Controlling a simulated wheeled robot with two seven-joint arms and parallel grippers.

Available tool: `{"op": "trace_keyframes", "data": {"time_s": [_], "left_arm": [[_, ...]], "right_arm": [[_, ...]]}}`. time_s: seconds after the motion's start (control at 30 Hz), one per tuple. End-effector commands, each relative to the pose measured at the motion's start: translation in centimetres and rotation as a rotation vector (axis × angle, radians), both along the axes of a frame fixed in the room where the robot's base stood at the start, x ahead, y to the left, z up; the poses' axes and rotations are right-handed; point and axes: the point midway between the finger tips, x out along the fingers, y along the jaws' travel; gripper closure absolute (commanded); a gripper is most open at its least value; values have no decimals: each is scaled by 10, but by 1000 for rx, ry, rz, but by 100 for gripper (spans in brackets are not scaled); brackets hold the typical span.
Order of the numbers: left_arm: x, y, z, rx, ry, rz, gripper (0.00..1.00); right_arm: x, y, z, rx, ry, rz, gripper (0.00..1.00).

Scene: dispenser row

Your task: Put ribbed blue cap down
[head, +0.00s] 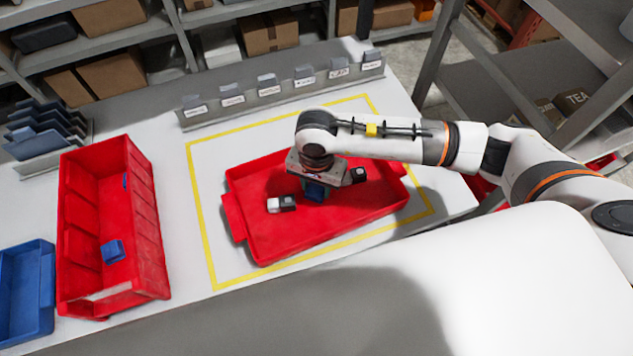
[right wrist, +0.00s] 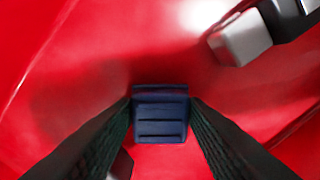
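The ribbed blue cap (right wrist: 160,115) sits between the two fingers of my right gripper (right wrist: 160,112) in the right wrist view, with a finger against each side. In the head view the cap (head: 315,191) shows under the right gripper (head: 317,188), over the red tray (head: 290,240). Whether the cap touches the tray floor I cannot tell. A white and black piece (head: 281,204) lies in the tray to the left of the gripper. It also shows at the upper right of the right wrist view (right wrist: 242,40). My left gripper is not in view.
A dark piece (head: 358,175) is in the tray right of the gripper. A red bin (head: 150,215) with a blue piece (head: 112,251) inside stands left, beside a blue bin (head: 25,295). A labelled rack (head: 280,92) stands behind. Yellow tape (head: 205,240) frames the tray.

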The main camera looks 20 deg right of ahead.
Motion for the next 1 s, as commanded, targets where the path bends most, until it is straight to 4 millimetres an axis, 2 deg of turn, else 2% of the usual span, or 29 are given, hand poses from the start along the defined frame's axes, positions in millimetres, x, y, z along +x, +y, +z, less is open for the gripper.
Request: {"op": "trace_keyframes", "data": {"time_s": [0.03, 0.1, 0.47, 0.53, 1.0], "left_arm": [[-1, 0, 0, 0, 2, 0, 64], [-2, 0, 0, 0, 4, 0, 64], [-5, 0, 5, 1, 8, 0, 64], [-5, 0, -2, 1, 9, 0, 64], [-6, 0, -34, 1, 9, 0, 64]], "right_arm": [[0, 0, 0, 0, 0, 0, 52], [0, 0, 0, 0, 0, 0, 41], [0, 0, 5, 0, 0, -1, 41], [1, 0, 10, 2, -3, -1, 41], [1, 0, 102, 0, -4, 1, 41]]}}
